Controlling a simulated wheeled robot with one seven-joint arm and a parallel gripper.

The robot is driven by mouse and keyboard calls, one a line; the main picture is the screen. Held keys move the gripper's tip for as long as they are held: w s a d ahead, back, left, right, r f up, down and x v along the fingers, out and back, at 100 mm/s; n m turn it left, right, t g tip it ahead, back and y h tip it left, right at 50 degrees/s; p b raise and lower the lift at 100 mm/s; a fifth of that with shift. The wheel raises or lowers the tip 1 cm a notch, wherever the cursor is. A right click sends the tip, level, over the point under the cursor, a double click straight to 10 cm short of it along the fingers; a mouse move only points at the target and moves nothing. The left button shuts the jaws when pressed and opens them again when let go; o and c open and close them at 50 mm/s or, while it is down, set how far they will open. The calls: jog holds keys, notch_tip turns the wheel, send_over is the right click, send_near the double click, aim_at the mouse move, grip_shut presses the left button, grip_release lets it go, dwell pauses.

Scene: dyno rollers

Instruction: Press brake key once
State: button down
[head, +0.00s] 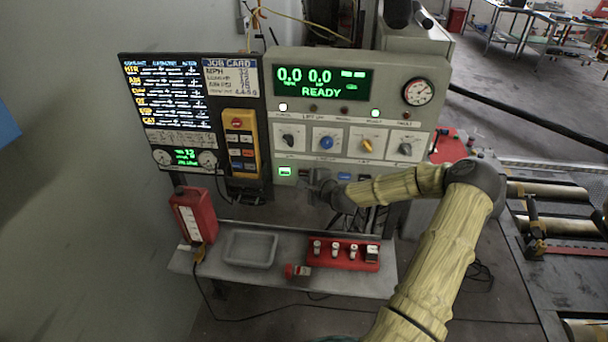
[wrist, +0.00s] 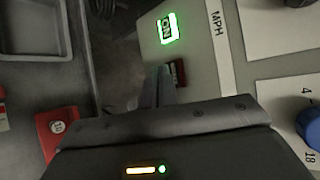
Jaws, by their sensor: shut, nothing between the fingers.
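The grey dyno console (head: 455,88) shows "0.0 0.0" and "READY" on its green display (head: 322,82). A lit green key reading "ON" (head: 284,171) is at its lower left; it also shows in the wrist view (wrist: 168,29). A dark red key (wrist: 179,72) is beside my fingertips in the wrist view. I cannot read a label on it or tell whether they touch. My gripper (head: 316,182) is shut and empty at the console's lower edge, right of the lit key. It hides part of the lower key row. No key can be read as brake.
A yellow pendant (head: 230,128) with a red button and several keys hangs left of the console. Below, a shelf (head: 338,284) holds a grey tray (head: 251,248), a red bottle (head: 194,213) and a red rack (head: 343,254). Knobs line the console above my gripper.

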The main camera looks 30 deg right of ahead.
jog(key=s+a, duration=0.1)
jog(key=s, duration=0.1)
jog(key=s+a, duration=0.1)
jog(key=s, duration=0.1)
jog(key=shift+a, duration=0.35)
dwell(0.7)
jog(key=s+a+f+n+g+y, duration=0.2)
jog(key=s+a+n+g, duration=0.45)
jog(key=a+n, duration=0.45)
jog(key=s+a+r+n+g+h, duration=0.1)
jog(key=s+a+r+n+g, duration=0.1)
jog(key=s+r, duration=0.4)
jog(key=s+a+r+n+g+h, duration=0.2)
jog(key=s+a+r+n, duration=0.2)
jog(key=s, duration=0.8)
notch_tip(320, 180, up, 2)
jog(key=n, duration=0.3)
jog(key=shift+s+a+n, duration=0.2)
jog(key=shift+a+n, duration=0.1)
